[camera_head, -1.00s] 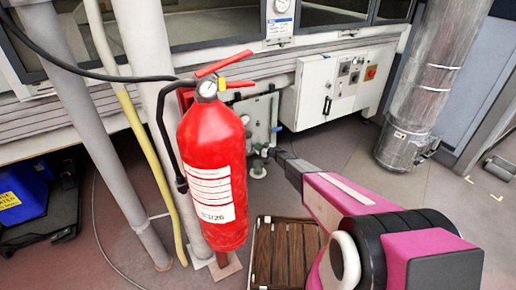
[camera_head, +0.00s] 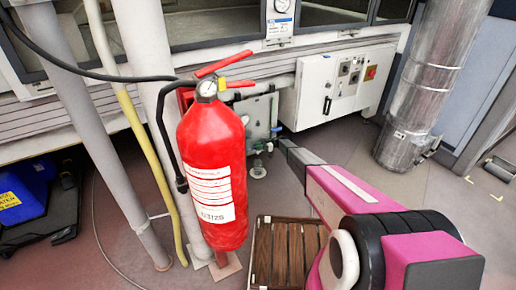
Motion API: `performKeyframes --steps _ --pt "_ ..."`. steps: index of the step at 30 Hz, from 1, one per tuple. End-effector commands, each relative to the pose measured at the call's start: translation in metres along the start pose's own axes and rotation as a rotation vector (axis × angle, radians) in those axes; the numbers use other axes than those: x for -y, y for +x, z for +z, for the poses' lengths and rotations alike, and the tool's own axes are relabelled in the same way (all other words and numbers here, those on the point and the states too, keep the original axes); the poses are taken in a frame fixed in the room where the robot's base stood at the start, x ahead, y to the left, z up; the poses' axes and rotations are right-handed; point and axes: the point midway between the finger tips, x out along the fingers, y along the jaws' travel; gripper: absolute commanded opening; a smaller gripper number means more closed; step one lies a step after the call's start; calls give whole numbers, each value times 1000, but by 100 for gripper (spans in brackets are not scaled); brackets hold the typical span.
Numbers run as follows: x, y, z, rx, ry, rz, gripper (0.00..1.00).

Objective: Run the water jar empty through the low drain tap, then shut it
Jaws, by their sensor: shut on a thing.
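The water jar (camera_head: 262,108) looks like the pale, clear-grey vessel low on the machine, partly hidden behind the red extinguisher. Small blue and green fittings of the low drain tap (camera_head: 269,147) show at its foot, too small to read whether the tap is open. A pale round piece (camera_head: 258,171) sits on the floor below. My gripper (camera_head: 281,141) reaches in from the right, beside the fittings, and is shut on what appears to be the tap's handle. The jaws and handle are tiny here. I cannot tell the water level or any flow.
A red fire extinguisher (camera_head: 212,170) stands close in front, left of the tap. A white control box (camera_head: 318,90) hangs right of the jar. A slatted wooden platform (camera_head: 287,256) lies below my arm. A yellow hose (camera_head: 150,160) and grey posts stand left.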

Motion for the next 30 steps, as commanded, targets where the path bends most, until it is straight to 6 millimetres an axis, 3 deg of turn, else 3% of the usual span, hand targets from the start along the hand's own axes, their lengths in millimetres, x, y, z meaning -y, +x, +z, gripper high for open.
performKeyframes --steps 10,26,27,28,30 --pt "0 0 1 -1 0 -130 0" --pt "1 1 0 0 0 -149 0" --pt "1 1 0 0 0 -149 30" --pt "1 1 0 0 0 -149 40" --pt "0 1 0 0 0 -149 43"
